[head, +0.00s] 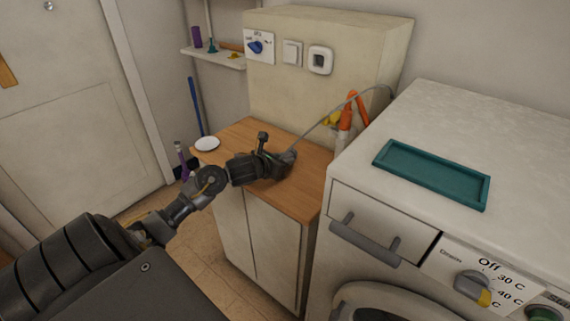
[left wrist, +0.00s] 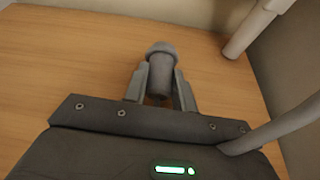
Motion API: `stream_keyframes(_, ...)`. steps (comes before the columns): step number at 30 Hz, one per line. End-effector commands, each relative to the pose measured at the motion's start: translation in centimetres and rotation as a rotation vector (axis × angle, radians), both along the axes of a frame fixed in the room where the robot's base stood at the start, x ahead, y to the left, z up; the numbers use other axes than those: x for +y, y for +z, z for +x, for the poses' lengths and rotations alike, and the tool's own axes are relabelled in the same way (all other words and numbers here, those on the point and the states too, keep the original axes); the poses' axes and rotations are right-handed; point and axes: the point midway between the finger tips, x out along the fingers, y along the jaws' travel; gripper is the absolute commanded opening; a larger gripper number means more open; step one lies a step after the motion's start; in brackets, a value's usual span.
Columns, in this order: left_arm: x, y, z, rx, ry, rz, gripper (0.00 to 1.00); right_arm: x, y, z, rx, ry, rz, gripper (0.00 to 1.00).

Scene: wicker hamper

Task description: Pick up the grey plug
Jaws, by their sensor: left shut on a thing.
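The grey plug (left wrist: 160,70) sits between the two fingers of my left gripper (left wrist: 160,88) in the left wrist view, with its rounded end showing past the fingertips. In the head view my left gripper (head: 280,162) is low over the wooden top of the cabinet (head: 303,198), shut on the plug (head: 291,154). A thin grey cord (head: 325,118) runs from the plug up and right towards the wall behind the washing machine. I cannot tell whether the plug touches the wood. My right gripper is not in view.
A beige box panel (head: 290,85) with a dial, a switch and a socket (head: 320,60) stands behind the cabinet top. Orange-handled things (head: 347,115) stand at its right. The washing machine (head: 520,130) with a teal tray (head: 430,175) is right. A white dish (head: 207,144) lies left.

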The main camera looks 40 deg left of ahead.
Motion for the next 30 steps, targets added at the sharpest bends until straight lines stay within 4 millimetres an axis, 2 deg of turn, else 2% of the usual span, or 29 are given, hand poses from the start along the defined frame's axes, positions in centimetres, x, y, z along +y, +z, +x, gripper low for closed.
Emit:
stream_keyframes(2, 0.1, 1.8, 0.1, -0.006, -0.003, 0.009, 0.04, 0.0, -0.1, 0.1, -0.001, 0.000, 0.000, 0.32)
stream_keyframes(9, 0.8, 7.8, -5.1, 0.001, -0.006, 0.016, 0.04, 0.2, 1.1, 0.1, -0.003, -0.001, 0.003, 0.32)
stream_keyframes(12, 1.0, 8.3, -7.6, 0.007, -0.007, 0.011, 0.04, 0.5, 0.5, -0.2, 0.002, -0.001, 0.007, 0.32)
stream_keyframes(18, 1.6, 9.8, -10.8, 0.004, -0.003, 0.003, 0.04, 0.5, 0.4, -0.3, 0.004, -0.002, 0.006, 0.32)
stream_keyframes(24, 1.9, 10.9, -12.8, 0.001, -0.002, -0.001, 0.04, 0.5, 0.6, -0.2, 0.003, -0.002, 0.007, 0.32)
stream_keyframes(30, 2.1, 11.3, -13.8, 0.000, -0.001, 0.000, 0.04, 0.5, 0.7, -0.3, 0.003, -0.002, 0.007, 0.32)
